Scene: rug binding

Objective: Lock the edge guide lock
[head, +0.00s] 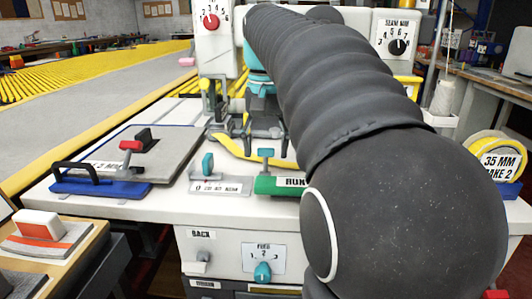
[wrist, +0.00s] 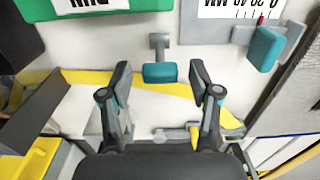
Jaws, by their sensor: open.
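A small teal T-shaped handle on a grey stem (wrist: 160,72) stands on the white machine table; it also shows in the head view (head: 266,153) by the green block. A second teal lever (wrist: 265,48) sits on a grey plate with a millimetre scale; the head view shows this lever too (head: 207,163). No label shows which one is the edge guide lock. My gripper (wrist: 160,69) is open and empty, its fingertips apart on either side of the T-shaped handle in the picture. Contact cannot be told.
The green block (head: 280,186) lies close to the T-shaped handle. A blue clamp base with a black handle (head: 100,187) stands at the left. Yellow binding tape (wrist: 90,78) runs under the gripper. A yellow tape roll (head: 497,158) is at the right.

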